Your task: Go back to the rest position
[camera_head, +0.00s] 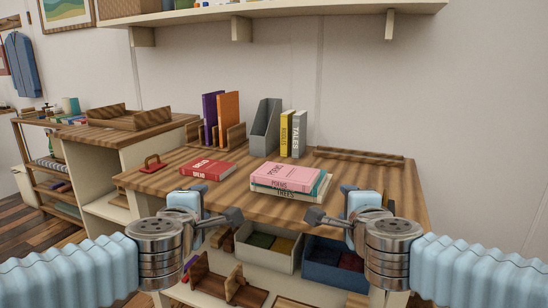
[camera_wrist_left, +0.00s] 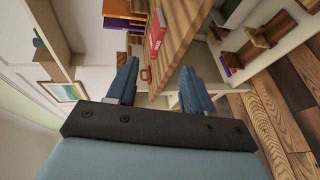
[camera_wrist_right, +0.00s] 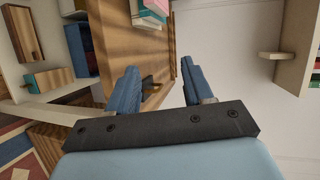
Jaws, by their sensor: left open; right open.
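In the head view my left gripper (camera_head: 232,216) is in front of the desk's front edge, left of centre. My right gripper (camera_head: 315,216) is just right of it, also in front of the desk. Both are empty. In the left wrist view the two fingers of the left gripper (camera_wrist_left: 158,82) stand apart with nothing between them. In the right wrist view the fingers of the right gripper (camera_wrist_right: 158,84) also stand apart and hold nothing. Both grippers are clear of the books on the wooden desk (camera_head: 215,190).
A red book (camera_head: 207,170) lies flat on the desk. A pink book (camera_head: 287,176) tops a small stack. Purple (camera_head: 210,118) and orange (camera_head: 229,118) books, a grey file holder (camera_head: 266,127), and yellow (camera_head: 286,133) and white (camera_head: 299,134) books stand behind. Bins (camera_head: 267,243) sit below the desktop.

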